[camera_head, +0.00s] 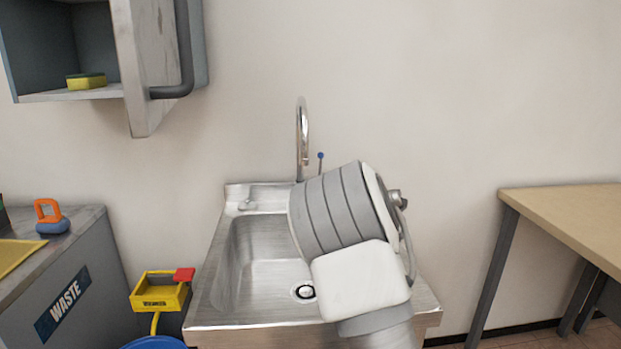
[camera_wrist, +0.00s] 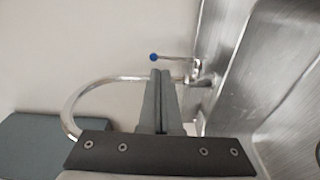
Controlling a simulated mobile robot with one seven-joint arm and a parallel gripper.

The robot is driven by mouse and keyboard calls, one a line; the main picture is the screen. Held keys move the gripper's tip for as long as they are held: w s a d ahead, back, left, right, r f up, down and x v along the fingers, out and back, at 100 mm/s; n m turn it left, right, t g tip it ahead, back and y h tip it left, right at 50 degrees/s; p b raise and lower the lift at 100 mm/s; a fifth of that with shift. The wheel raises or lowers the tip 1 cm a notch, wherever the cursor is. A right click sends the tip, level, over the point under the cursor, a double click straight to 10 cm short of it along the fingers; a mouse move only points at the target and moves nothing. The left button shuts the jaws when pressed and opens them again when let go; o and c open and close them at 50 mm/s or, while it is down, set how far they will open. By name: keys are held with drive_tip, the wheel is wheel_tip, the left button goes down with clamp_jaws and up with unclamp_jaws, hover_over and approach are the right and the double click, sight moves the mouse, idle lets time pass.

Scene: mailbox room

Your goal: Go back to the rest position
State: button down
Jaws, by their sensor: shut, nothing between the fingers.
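My gripper (camera_wrist: 160,78) shows in the wrist view with its two grey fingers together and nothing between them. The fingertips point toward the wall beside the chrome faucet (camera_wrist: 74,97), whose spout curves to the left behind them. The faucet's lever with a blue tip (camera_wrist: 153,57) is just above the fingertips in that view. In the head view my arm reaches over the right side of the steel sink (camera_head: 238,270) and hides the fingers. The faucet (camera_head: 302,135) stands upright at the back of the sink there, left of my arm. I cannot tell whether the fingers touch the faucet.
A grey waste counter (camera_head: 85,280) with an orange and blue item (camera_head: 50,217) stands at the left. An open wall cabinet (camera_head: 125,60) holds a sponge (camera_head: 86,81). A yellow bin (camera_head: 158,292) sits left of the sink. A wooden table (camera_head: 575,215) is at the right.

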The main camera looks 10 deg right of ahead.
drive_tip(key=s+d+r+m+g+h, duration=0.1)
drive_tip(key=s+d+m+g+h, duration=0.15)
drive_tip(key=s+m, duration=0.35)
drive_tip(key=s+d+r+m+g+h, duration=0.2)
drive_tip(key=s+d+m, duration=0.2)
drive_tip(key=s+m, duration=0.25)
drive_tip(key=s+a+f+m+g+y, duration=0.1)
drive_tip(key=s+a+f+m+g, duration=0.15)
drive_tip(key=s, duration=0.95)
drive_tip(key=s+a+f+m+g+y, duration=0.1)
drive_tip(key=s+a+g, duration=0.25)
drive_tip(key=s, duration=0.85)
drive_tip(key=s+a+f+m+g, duration=0.2)
drive_tip(key=s+a, duration=0.2)
drive_tip(key=s, duration=0.8)
wheel_tip(320, 180, up, 20)
drive_tip(key=p, duration=2)
drive_tip(key=shift+s+a+f+m, duration=0.2)
drive_tip(key=shift+a+m, duration=0.1)
